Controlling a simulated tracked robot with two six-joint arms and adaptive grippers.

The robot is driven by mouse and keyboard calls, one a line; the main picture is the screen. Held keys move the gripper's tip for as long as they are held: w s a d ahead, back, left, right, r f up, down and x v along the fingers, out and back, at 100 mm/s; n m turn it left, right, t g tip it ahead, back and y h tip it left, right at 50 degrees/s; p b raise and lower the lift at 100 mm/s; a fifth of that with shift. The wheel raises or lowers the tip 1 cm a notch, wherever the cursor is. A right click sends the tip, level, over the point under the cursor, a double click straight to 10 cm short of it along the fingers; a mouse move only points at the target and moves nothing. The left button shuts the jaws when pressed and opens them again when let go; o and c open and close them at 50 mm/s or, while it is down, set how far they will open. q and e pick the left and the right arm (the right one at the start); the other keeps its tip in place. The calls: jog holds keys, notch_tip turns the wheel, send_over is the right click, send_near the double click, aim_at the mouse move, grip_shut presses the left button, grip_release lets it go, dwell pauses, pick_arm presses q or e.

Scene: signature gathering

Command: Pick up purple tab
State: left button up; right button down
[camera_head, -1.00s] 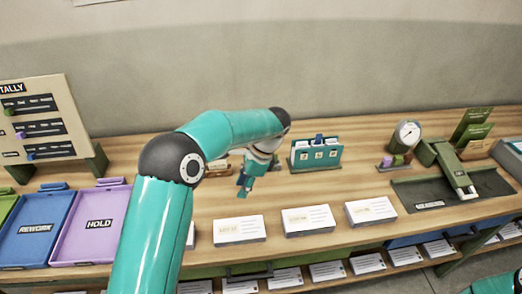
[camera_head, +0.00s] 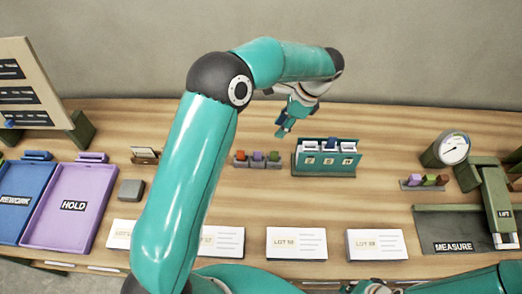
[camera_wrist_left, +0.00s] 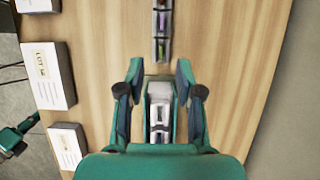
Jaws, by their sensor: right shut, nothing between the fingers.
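A small grey rack (camera_head: 257,164) stands at mid-table with an orange tab, a purple tab (camera_head: 257,156) in its middle slot and a green tab. The rack also shows at the top of the left wrist view (camera_wrist_left: 161,33), with a purple tab (camera_wrist_left: 161,20) in it. My left gripper (camera_head: 284,129) hangs above the table, between this rack and the teal card holder (camera_head: 326,166). Its fingers (camera_wrist_left: 159,70) are apart and empty, with white cards below. My right gripper (camera_head: 374,287) is low at the bottom edge, shut and empty, partly cut off.
A second rack (camera_head: 425,184) with purple, orange and green tabs stands at right by the gauge (camera_head: 452,148) and measure mat (camera_head: 452,225). Lot cards (camera_head: 297,243) line the front edge. Purple HOLD tray (camera_head: 74,206) and grey block (camera_head: 131,190) are left.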

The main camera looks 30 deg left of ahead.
pick_arm(q)
send_near(257, 153)
jog(key=x, duration=0.5)
jog(key=shift+d+f, duration=0.1)
jog(key=shift+d, duration=0.1)
jog(key=shift+w+b+x, duration=0.1)
jog(key=shift+b+x, duration=0.65)
jog(key=shift+x, duration=0.6)
jog(key=shift+w+b+x, duration=0.15)
jog(key=shift+b+x, duration=0.6)
jog(key=shift+x, duration=0.55)
jog(key=shift+a, duration=0.15)
grip_shut()
